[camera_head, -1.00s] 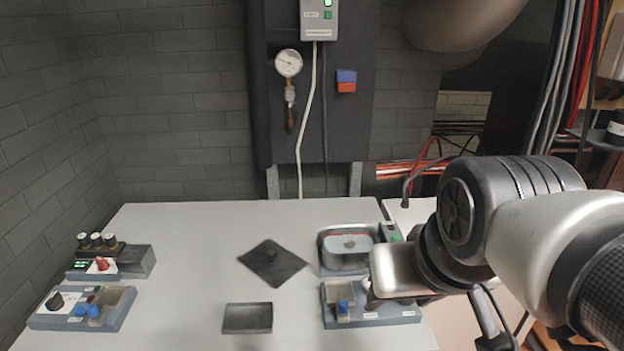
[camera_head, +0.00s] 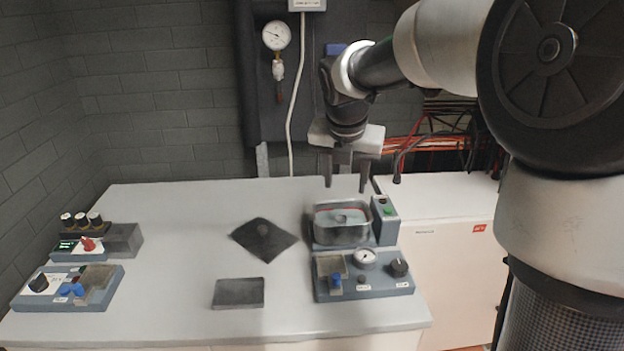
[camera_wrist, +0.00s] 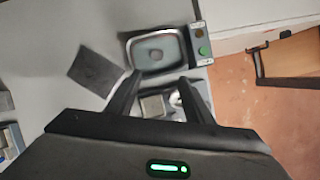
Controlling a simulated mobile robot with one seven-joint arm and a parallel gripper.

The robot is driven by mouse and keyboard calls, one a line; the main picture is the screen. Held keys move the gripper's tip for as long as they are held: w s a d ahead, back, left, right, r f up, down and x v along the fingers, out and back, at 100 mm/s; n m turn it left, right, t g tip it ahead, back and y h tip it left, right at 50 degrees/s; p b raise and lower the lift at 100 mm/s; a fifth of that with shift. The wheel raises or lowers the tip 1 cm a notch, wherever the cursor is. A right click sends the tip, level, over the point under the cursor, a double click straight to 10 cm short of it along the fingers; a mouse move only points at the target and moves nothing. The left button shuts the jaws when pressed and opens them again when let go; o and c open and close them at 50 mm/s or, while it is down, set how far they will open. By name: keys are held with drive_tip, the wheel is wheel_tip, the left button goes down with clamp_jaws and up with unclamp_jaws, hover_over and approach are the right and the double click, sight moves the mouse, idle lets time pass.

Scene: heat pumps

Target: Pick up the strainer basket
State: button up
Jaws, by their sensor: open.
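A grey metal basin (camera_head: 318,228) with a pale inside stands at the right of the bench. It also shows in the wrist view (camera_wrist: 131,55). A small round grey piece (camera_head: 340,217) sits in its middle; I cannot tell for sure whether this is the strainer basket. My gripper (camera_head: 346,186) points down above the basin, its two fingers apart and empty. In the wrist view, the fingertips (camera_wrist: 160,80) lie just below the basin's near edge, with the basin beyond them. The gripper touches nothing that I can see.
A dark square plate with a knob (camera_head: 263,240) and a flat grey block (camera_head: 238,293) lie left of the basin. A gauge panel (camera_head: 375,286) stands in front and a green-button box (camera_head: 385,220) to the right. Control boxes (camera_head: 70,289) stand far left.

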drive_tip(key=n, duration=0.1)
drive_tip(key=b, duration=0.4)
hover_over(341, 217)
drive_tip(key=s, duration=0.3)
wheel_tip(341, 217, down, 11)
drive_tip(key=shift+w+a+f, duration=0.1)
drive_tip(key=shift+w+f, duration=0.05)
drive_tip(key=shift+f, duration=0.05)
drive_tip(key=shift+w+a+b+x, duration=0.15)
drive_tip(key=shift+b+x, duration=0.3)
drive_tip(key=shift+x, duration=0.95)
drive_tip(key=shift+w+a+b+x, duration=0.15)
drive_tip(key=shift+b+x, duration=0.25)
drive_tip(key=shift+x, duration=1.05)
drive_tip(key=shift+d+r, duration=0.1)
drive_tip(key=shift+r, duration=0.05)
drive_tip(key=shift+c, duration=0.4)
drive_tip(key=c, duration=1)
